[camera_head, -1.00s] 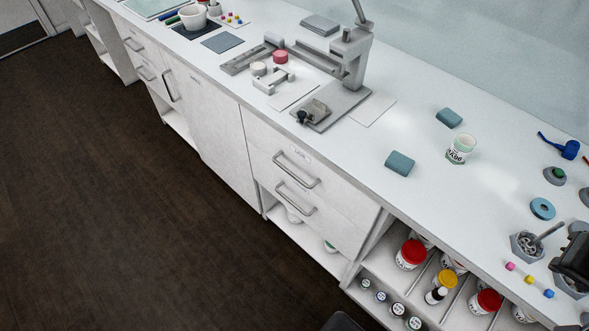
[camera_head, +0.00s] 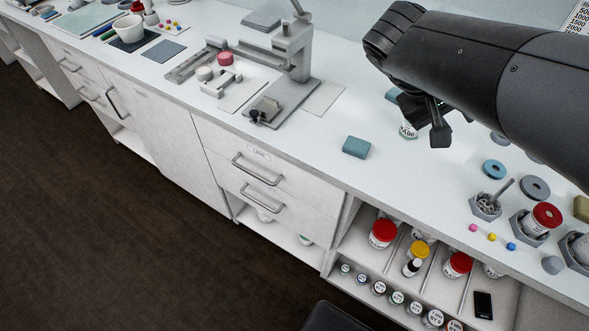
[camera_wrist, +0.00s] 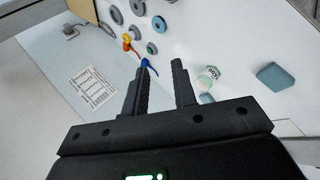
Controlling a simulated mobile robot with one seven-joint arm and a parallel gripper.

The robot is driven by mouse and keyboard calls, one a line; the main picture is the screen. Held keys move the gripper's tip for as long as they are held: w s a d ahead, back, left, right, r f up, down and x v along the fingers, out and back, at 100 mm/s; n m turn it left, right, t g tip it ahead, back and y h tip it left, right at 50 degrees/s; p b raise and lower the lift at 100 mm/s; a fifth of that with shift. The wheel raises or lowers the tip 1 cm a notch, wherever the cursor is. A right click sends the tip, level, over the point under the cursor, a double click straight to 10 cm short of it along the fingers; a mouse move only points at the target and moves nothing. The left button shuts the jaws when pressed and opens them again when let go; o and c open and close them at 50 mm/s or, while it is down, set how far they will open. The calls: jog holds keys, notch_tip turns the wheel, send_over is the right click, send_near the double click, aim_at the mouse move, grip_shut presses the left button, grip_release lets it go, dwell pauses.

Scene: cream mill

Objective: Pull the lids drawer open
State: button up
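The lids drawer (camera_head: 295,185) is the upper of two white drawer fronts under the counter, near the middle of the head view. A small label (camera_head: 259,153), too small to read surely, sits above its grey bar handle (camera_head: 257,170). The drawer looks shut, flush with the cabinet. My gripper (camera_head: 425,125) is above the counter at the upper right, well away from the handle. In the wrist view my gripper (camera_wrist: 162,66) has its two fingers apart with nothing between them. The handle is not in the wrist view.
The lower drawer has a similar handle (camera_head: 262,198). An open shelf (camera_head: 350,250) with red- and yellow-lidded jars is to the right. A teal block (camera_head: 356,147) and a grey press (camera_head: 290,60) stand on the counter. The dark floor (camera_head: 130,250) before the drawers is clear.

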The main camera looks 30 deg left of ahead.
jog(key=s+a+n+t, duration=0.3)
jog(key=a+n+t, duration=0.4)
jog(key=a, duration=1.8)
jog(key=s+a+n+t+y, duration=0.3)
jog(key=s+a+t+y, duration=0.35)
jog(key=s+a, duration=0.95)
send_near(252, 173)
jog(key=shift+t, duration=0.35)
jog(key=w, duration=1)
jog(key=shift+a+r, duration=0.15)
jog(key=shift+r, duration=0.2)
jog(key=shift+c, duration=0.4)
grip_shut()
